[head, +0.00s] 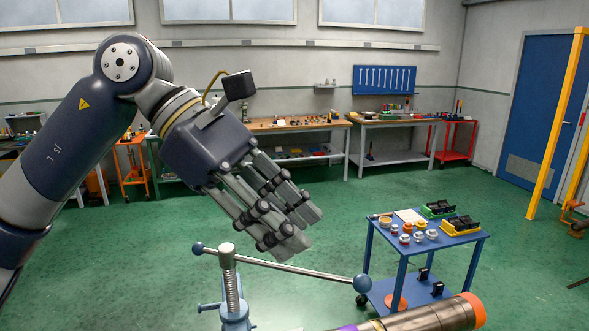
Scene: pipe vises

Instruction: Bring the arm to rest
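My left arm (75,135) comes in from the left, raised and bent at a dark joint. Its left gripper (299,228) hangs in the air, fingers pointing down and right, above the vise handle. I see nothing held in it. Its fingers lie close together from this angle, so I cannot tell whether they are open or shut. My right gripper is not in view.
Below the gripper stands a blue pipe vise (235,317) with a long handle bar (290,266). A pipe (430,318) with an orange end lies at the bottom. A blue cart (402,254) with small parts stands to the right.

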